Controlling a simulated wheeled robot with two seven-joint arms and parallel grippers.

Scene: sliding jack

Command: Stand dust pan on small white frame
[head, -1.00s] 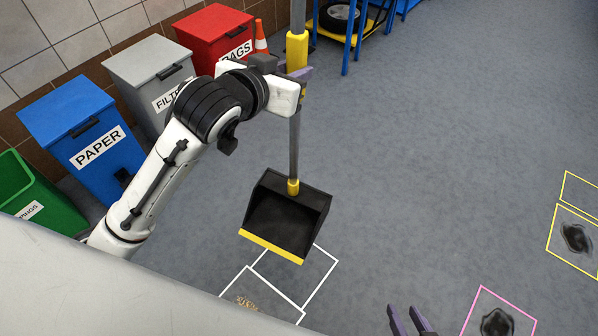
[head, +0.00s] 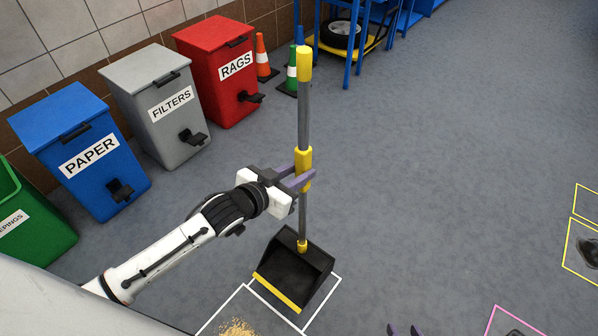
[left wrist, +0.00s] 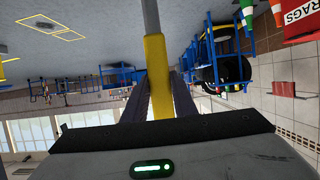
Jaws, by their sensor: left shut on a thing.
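The dust pan (head: 292,270) has a black scoop with a yellow front lip and a long grey handle with yellow grips. It is upright, its scoop over or on the small white frame (head: 329,299) on the floor; I cannot tell if it touches. My left gripper (head: 303,177) is shut on the yellow middle grip of the handle. In the left wrist view that yellow grip (left wrist: 157,80) stands between the two fingers. My right gripper (head: 405,331) shows only its purple fingertips at the bottom edge, apart and with nothing seen between them.
A second white frame with brown debris (head: 237,328) adjoins at the lower left. Blue (head: 80,150), grey (head: 155,105) and red (head: 218,70) bins line the wall, with a green one at left. Cones (head: 262,58) stand behind. The floor at right is mostly clear.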

